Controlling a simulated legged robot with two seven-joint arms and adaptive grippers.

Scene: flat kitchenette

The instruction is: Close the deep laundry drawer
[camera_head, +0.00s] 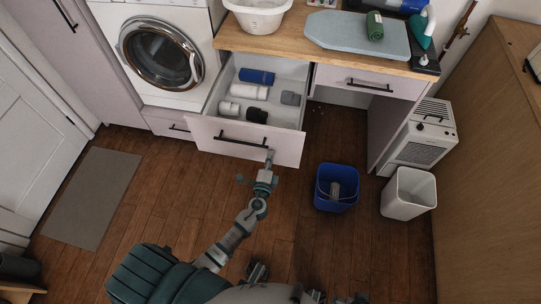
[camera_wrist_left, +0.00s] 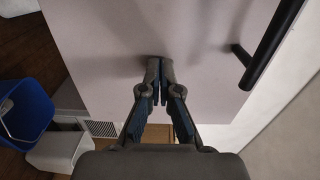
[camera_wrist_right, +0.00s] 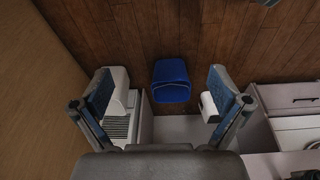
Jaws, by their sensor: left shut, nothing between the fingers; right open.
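The deep laundry drawer (camera_head: 247,143) stands pulled out below the wooden counter, with several rolled cloths and bottles inside. Its black bar handle (camera_head: 229,138) is on the pale front panel. My left gripper (camera_head: 270,155) is shut and empty, with its fingertips at the right part of the drawer front, right of the handle. In the left wrist view, the closed fingertips (camera_wrist_left: 158,62) meet or nearly touch the pale panel (camera_wrist_left: 130,30), and the handle (camera_wrist_left: 270,48) is to the right. My right gripper (camera_wrist_right: 163,88) is open and empty, with nothing between its fingers nearby.
A blue bucket (camera_head: 336,187) and a white bin (camera_head: 408,192) stand on the floor right of the drawer. A washing machine (camera_head: 160,55) is at the left. A grey mat (camera_head: 92,198) lies on the floor. The floor before the drawer is otherwise clear.

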